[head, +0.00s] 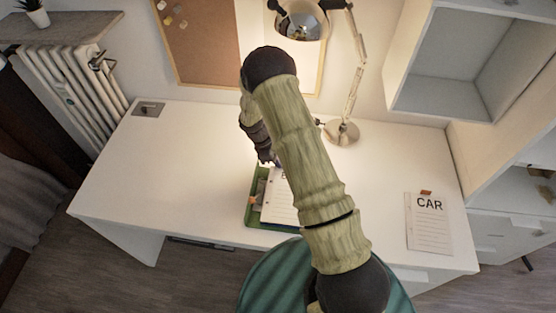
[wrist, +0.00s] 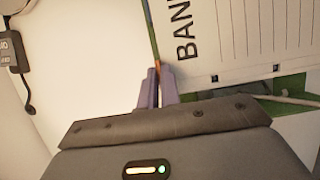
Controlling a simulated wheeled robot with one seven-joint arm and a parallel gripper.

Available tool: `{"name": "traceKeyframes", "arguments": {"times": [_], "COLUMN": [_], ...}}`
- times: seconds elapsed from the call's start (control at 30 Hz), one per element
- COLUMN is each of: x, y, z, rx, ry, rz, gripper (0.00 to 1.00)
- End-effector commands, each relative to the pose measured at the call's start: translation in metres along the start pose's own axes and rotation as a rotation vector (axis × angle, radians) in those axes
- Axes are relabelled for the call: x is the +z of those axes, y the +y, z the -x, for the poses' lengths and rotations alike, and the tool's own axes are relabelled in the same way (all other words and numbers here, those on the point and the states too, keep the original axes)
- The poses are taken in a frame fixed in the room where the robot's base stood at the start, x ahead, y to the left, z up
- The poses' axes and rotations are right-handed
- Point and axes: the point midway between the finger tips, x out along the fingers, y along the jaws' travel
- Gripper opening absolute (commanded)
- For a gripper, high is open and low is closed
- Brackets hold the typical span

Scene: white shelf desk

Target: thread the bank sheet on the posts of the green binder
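The bank sheet (wrist: 245,35) is white with printed lines and punched holes along one edge. In the head view the sheet (head: 277,207) lies over the green binder (head: 250,219), partly hidden by my arm. The binder (wrist: 293,85) also shows in the wrist view beside the holed edge, with a grey metal part on it. Whether any post is through a hole cannot be seen. My gripper (wrist: 157,75) has its fingers close together at the sheet's top edge, by "BANK", with a bit of orange between the tips. It seems shut on the sheet's tab. In the head view the fingertips are hidden.
A sheet marked CAR (head: 429,227) with an orange tab lies at the right of the white desk (head: 150,185). A lamp (head: 341,131) stands at the back. A teal chair (head: 272,280) is at the front edge. The desk's left side is clear.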

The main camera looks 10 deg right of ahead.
Motion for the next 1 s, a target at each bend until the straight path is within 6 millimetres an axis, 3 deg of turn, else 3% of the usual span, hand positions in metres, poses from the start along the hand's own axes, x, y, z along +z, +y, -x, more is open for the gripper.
{"name": "traceKeyframes", "arguments": {"times": [1.0], "x": [-0.0039], "y": [0.0], "z": [-0.0095], "rx": [0.0], "ry": [0.0], "rz": [0.0], "gripper": [0.0]}}
